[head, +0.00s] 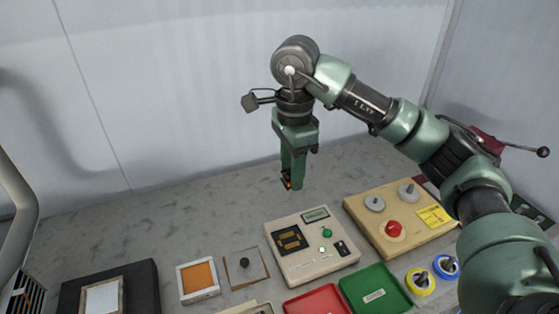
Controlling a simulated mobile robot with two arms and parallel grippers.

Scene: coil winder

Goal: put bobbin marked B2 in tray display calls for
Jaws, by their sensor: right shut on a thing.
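My right gripper (289,184) hangs pointing down above the back of the bench, clear of the surface. It is shut on a small, dark thing with an orange-red spot, mostly hidden by the fingers; I cannot tell what it is. A yellow-rimmed bobbin (420,281) and a blue-rimmed bobbin (446,267) stand at the lower right; no B2 mark is readable. A red tray (318,301) and a green tray (402,299) lie at the front. The small display (315,214) is on a cream console (296,268); its text is unreadable. My left gripper is not in view.
A tan box (365,222) with a red button (394,228) and grey knobs stands right of the console. An orange-faced frame (182,284), a plate with a black knob (244,262) and a black pad (146,287) lie left. The back bench is clear.

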